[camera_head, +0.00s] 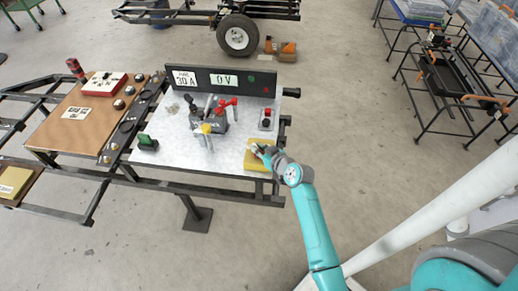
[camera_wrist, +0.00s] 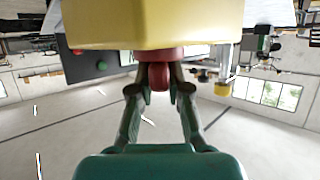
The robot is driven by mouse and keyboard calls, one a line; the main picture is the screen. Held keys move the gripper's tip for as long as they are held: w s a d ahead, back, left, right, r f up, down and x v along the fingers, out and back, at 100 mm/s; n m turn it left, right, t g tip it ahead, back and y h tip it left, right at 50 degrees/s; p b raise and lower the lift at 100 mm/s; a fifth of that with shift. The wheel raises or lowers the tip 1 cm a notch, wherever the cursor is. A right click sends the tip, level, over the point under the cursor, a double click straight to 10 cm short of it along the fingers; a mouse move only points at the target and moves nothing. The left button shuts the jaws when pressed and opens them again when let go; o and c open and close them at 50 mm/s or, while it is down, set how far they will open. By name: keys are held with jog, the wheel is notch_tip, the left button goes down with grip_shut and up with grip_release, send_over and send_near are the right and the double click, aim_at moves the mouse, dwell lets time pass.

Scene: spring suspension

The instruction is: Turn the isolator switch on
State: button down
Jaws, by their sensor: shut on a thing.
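The isolator switch is a yellow box (camera_head: 257,163) at the near right corner of the pale metal plate. In the wrist view the yellow box (camera_wrist: 150,25) fills the top, with a red round base and red knob (camera_wrist: 160,76) on its face. My gripper (camera_wrist: 159,82) has one finger on each side of the red knob and is shut on it. In the head view my gripper (camera_head: 259,150) reaches the box from the right and hides the knob. I cannot tell the knob's exact setting.
A dark panel (camera_head: 255,84) behind the plate shows "FUSE 30A" and a "0 V" display (camera_head: 224,81). A dark unit with red and yellow parts (camera_head: 209,118) stands mid-plate. A red-and-black part (camera_head: 266,119) and a green part (camera_head: 147,142) sit nearby. A wooden board (camera_head: 85,118) lies left.

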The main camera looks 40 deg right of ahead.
jog(key=shift+a+m+h, duration=0.1)
jog(key=shift+m+h, duration=0.6)
jog(key=shift+h, duration=0.2)
jog(key=shift+m+g+h, duration=0.8)
jog(key=shift+m+h, duration=0.8)
jog(key=shift+h, duration=0.1)
jog(key=m+g+h, duration=0.4)
jog(key=m, duration=0.1)
jog(key=shift+w, duration=0.1)
jog(key=m+g+h, duration=0.2)
jog(key=m+g, duration=0.2)
jog(key=g, duration=0.1)
jog(key=shift+m, duration=0.3)
jog(key=shift+m+g, duration=1.6)
jog(key=shift+g, duration=0.3)
jog(key=shift+f+m+g, duration=0.1)
jog(key=shift+m+g, duration=0.2)
jog(key=c, duration=1.1)
grip_release()
jog(key=v, duration=1.2)
jog(key=shift+f, duration=0.15)
